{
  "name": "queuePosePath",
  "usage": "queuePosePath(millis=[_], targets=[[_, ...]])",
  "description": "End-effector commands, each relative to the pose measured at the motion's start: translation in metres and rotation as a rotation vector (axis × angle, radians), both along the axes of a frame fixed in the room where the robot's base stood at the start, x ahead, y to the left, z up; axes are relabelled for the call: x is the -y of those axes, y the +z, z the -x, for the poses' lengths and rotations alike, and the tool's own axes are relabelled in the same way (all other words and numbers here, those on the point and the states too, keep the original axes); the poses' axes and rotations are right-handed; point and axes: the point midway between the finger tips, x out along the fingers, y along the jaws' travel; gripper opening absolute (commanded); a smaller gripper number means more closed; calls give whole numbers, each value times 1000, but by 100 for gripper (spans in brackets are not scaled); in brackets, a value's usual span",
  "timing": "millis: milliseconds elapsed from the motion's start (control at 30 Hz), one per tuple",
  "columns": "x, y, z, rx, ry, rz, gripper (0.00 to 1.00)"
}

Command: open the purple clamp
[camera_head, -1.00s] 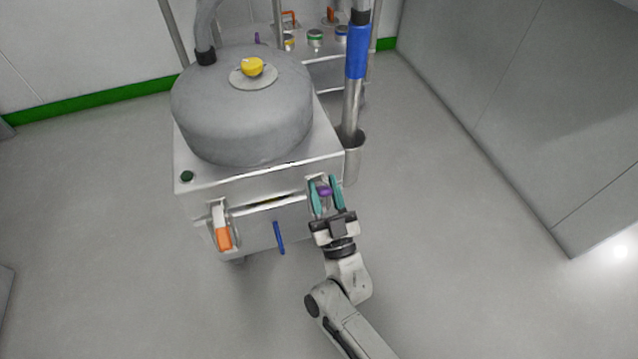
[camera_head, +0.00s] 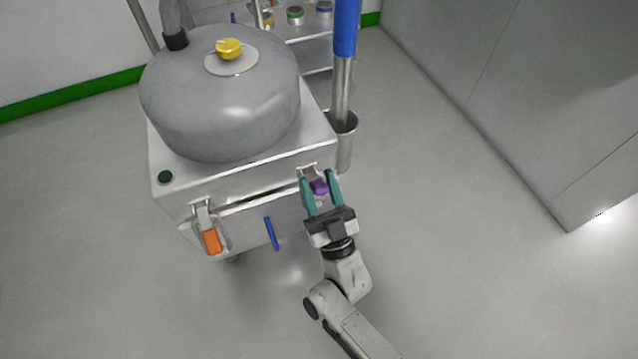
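The purple clamp (camera_head: 320,187) is on the front right of the steel cart's box, below a small metal bracket. My gripper (camera_head: 319,180) is in front of it, with one teal finger on each side of the purple part. The fingers stand apart and look open; I cannot tell whether either touches the clamp. The fingers and the gripper's body partly hide the clamp's lower part.
An orange clamp (camera_head: 212,241) is on the box's front left, with a blue handle (camera_head: 271,233) between the clamps. A grey drum (camera_head: 222,105) with a yellow knob (camera_head: 229,48) sits on top. A blue-sleeved pole (camera_head: 345,40) stands at right. The floor (camera_head: 440,230) right is clear.

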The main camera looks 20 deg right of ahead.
Motion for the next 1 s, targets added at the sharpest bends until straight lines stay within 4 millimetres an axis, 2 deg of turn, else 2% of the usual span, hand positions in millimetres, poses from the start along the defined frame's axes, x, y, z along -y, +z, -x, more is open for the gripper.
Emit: queuePosePath(millis=[33,133,467,1000], targets=[[0,0,0,0,0,0,48],[0,0,0,-1,0,0,57],[0,-4,4,-3,0,0,57],[-1,-59,74,-3,1,1,57]])
